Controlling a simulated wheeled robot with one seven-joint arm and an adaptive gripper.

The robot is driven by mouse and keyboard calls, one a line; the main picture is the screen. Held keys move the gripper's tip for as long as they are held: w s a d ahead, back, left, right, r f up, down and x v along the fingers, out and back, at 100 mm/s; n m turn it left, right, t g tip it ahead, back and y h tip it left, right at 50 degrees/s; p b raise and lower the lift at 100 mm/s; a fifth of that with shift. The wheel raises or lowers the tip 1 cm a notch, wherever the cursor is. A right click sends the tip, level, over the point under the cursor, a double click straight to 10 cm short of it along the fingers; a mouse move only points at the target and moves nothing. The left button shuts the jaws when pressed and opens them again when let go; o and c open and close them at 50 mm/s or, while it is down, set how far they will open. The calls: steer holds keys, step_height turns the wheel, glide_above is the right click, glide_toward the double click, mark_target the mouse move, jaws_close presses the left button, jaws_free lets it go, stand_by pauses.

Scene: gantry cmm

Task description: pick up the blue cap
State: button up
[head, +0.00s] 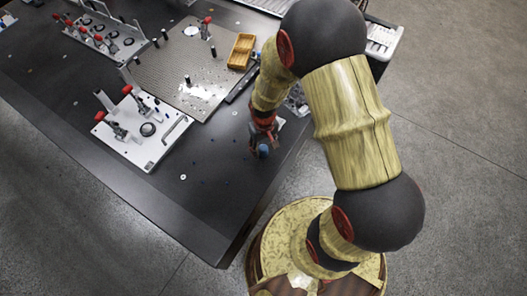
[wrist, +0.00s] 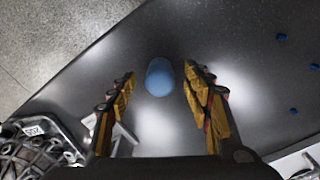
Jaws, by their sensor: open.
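The blue cap (wrist: 159,80) stands on the dark table in the wrist view, between and slightly beyond the two fingertips of my gripper (wrist: 158,82). The fingers are spread, with a gap on each side of the cap. In the head view my gripper (head: 263,143) is low over the right part of the table, near its edge. A small blue patch (head: 263,150) shows at the gripper there, partly hidden by the fingers. I cannot tell how high the fingers are above the table.
A white fixture plate (head: 146,150) with red-tipped clamps lies left of my gripper. A perforated plate (head: 180,60) and a yellow tray (head: 242,51) are farther back. Small blue pieces (wrist: 314,67) lie to the right. The table (head: 215,205) is mostly bare toward the front corner.

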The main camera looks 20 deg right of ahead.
steer(key=shift+f, duration=0.9)
steer(key=shift+c, duration=0.5)
steer(key=c, duration=0.7)
steer(key=shift+c, duration=0.5)
